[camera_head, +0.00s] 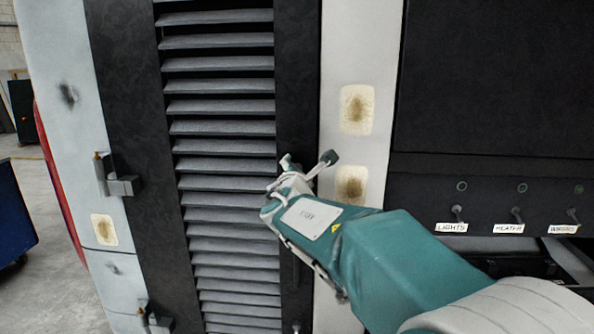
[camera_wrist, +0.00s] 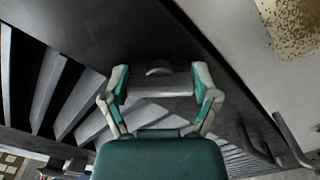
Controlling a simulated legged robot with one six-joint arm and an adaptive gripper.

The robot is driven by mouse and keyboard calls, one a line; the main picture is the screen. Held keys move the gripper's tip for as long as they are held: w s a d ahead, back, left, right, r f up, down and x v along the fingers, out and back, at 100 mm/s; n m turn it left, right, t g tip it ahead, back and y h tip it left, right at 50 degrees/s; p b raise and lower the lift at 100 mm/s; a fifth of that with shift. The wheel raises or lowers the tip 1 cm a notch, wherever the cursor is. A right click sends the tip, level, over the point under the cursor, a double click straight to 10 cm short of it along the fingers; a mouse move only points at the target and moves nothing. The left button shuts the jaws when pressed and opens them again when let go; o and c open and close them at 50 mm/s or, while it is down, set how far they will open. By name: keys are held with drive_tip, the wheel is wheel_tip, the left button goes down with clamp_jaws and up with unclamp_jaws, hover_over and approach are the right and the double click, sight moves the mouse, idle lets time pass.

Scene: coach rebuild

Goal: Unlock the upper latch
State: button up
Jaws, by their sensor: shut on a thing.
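My gripper (camera_head: 308,165) is at the right edge of the dark louvred door (camera_head: 295,70), beside the pale post. In the head view it hides the upper latch. In the wrist view my gripper (camera_wrist: 158,88) has a finger at each end of a pale grey bar (camera_wrist: 155,90), which I take to be the upper latch. The fingers are shut on it. A small rounded grey piece (camera_wrist: 159,69) shows just beyond the bar. Whether the latch is turned cannot be told.
Hinges (camera_head: 120,184) are on the door's left side. The pale post (camera_head: 345,60) has worn yellowish patches (camera_head: 357,108). A panel with labelled switches (camera_head: 457,212) is at the right. Dark curved bars (camera_wrist: 292,140) show at the wrist view's lower right. Open floor (camera_head: 40,290) lies at left.

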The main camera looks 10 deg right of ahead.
drive_tip(key=m, duration=0.4)
drive_tip(key=shift+f+m, duration=0.2)
drive_tip(key=shift+m, duration=0.1)
drive_tip(key=m, duration=0.4)
drive_tip(key=shift+f, duration=0.15)
drive_tip(key=shift+f+m, duration=0.1)
drive_tip(key=shift+m, duration=0.3)
drive_tip(key=o, duration=1)
drive_tip(key=shift+s+a+r, duration=0.1)
drive_tip(key=shift+s+r, duration=0.1)
drive_tip(key=shift+s, duration=0.1)
drive_tip(key=v, duration=1.1)
drive_tip(key=shift+s+f, duration=0.1)
drive_tip(key=shift+s, duration=0.05)
